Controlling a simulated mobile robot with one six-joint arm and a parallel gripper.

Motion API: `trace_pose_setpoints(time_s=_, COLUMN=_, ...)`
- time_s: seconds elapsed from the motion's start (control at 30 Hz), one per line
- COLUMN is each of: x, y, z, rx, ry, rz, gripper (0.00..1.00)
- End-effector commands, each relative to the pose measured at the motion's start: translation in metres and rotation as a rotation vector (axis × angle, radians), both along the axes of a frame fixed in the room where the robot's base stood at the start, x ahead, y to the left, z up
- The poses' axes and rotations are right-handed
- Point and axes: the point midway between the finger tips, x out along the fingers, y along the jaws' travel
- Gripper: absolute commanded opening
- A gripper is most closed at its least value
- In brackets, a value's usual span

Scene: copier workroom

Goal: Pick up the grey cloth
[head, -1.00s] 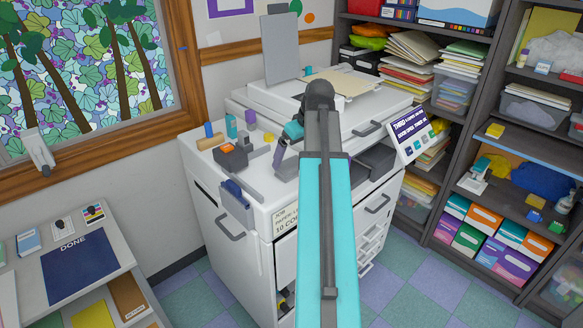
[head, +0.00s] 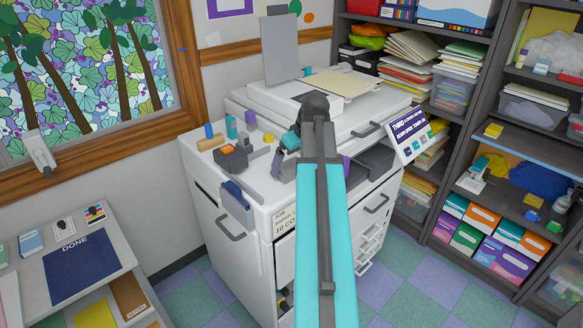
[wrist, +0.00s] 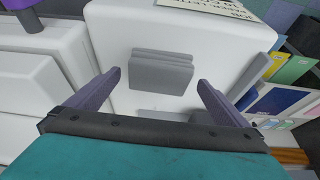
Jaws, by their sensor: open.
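The grey cloth (wrist: 160,73) is a small folded block with layered edges. It lies on the white top of the copier cabinet, near an edge, and sits between my fingers in the wrist view. My gripper (wrist: 159,79) is open, with one finger on each side of the cloth and a gap on both sides. In the head view my gripper (head: 279,160) is low over the cabinet's front top, and my arm and gripper hide much of the cloth there. I cannot tell whether the fingertips touch the cabinet top.
An orange-and-dark box (head: 231,158) and several small items stand left of my gripper. A purple object (head: 346,167) stands just right of my arm. The copier (head: 270,100) is behind. A blue holder (head: 236,193) hangs on the cabinet's side. Shelves fill the right.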

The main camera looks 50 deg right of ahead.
Motion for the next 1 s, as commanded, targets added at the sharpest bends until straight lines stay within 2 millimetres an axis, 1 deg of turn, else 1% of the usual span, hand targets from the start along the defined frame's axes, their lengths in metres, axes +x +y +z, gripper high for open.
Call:
trace_pose_setpoints(time_s=0.1, x=0.004, y=0.000, z=-0.009, rx=0.002, ry=0.002, rz=0.001, gripper=1.00)
trace_pose_setpoints(time_s=0.3, x=0.008, y=0.000, z=-0.018, rx=0.001, ry=0.001, rz=0.001, gripper=1.00)
trace_pose_setpoints(time_s=0.87, x=0.008, y=0.000, z=-0.019, rx=0.001, ry=0.000, rz=0.001, gripper=1.00)
trace_pose_setpoints(time_s=0.9, x=0.008, y=0.000, z=-0.019, rx=0.001, ry=0.000, rz=0.001, gripper=0.97)
trace_pose_setpoints(time_s=0.97, x=0.008, y=0.000, z=-0.019, rx=0.000, ry=0.000, rz=0.002, gripper=0.86)
trace_pose_setpoints(time_s=1.0, x=0.008, y=0.000, z=-0.019, rx=0.000, ry=0.000, rz=0.002, gripper=0.80)
